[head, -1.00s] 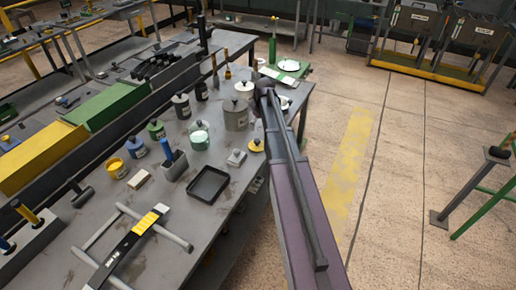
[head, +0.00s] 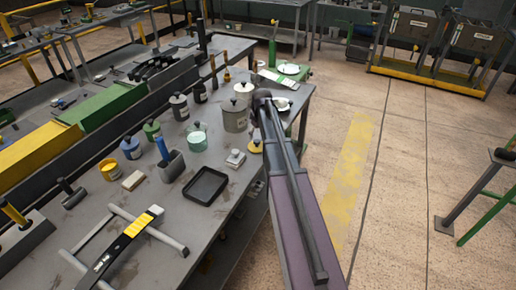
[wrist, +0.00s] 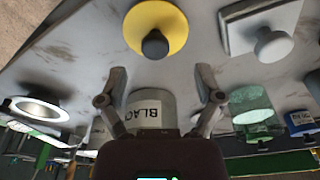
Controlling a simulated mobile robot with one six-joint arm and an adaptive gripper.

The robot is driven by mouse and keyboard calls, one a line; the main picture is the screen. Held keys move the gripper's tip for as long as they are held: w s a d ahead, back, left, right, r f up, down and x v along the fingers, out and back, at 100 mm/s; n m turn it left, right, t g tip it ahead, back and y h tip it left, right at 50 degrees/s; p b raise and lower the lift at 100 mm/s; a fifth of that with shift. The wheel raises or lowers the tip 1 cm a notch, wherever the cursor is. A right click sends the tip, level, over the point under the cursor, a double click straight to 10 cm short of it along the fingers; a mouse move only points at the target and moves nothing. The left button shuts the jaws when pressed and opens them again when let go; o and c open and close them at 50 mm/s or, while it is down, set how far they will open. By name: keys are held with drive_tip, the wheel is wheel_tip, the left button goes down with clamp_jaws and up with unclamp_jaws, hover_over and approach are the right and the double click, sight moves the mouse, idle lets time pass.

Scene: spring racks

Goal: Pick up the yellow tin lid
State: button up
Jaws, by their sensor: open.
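The yellow tin lid (head: 255,146) is a round disc with a dark knob. It lies flat near the right edge of the grey bench in the head view. In the wrist view the yellow lid (wrist: 172,21) is at the top, ahead of the fingertips. My gripper (wrist: 161,84) is open and empty, apart from the lid. A grey tin with a "BLAC" label (wrist: 148,111) shows between and behind the fingers. In the head view my arm hides most of the gripper.
A grey square lid (head: 235,158) lies left of the yellow lid, and a pale green jar (head: 197,142) stands farther left. A grey tin (head: 235,116) stands behind. A black tray (head: 205,187) lies in front. The bench (head: 222,215) is bare near its right front edge.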

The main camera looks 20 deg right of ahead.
sight(257, 141)
idle(0.3)
drive_tip(key=f+b, duration=0.1)
drive_tip(key=w+f+b, duration=0.1)
drive_tip(key=f+b, duration=0.1)
drive_tip(key=shift+d+f, duration=0.2)
drive_tip(key=shift+w+f+b, duration=0.15)
drive_tip(key=shift+f+b, duration=0.75)
drive_tip(key=shift+b, duration=0.15)
drive_tip(key=shift+c, duration=0.3)
clamp_jaws()
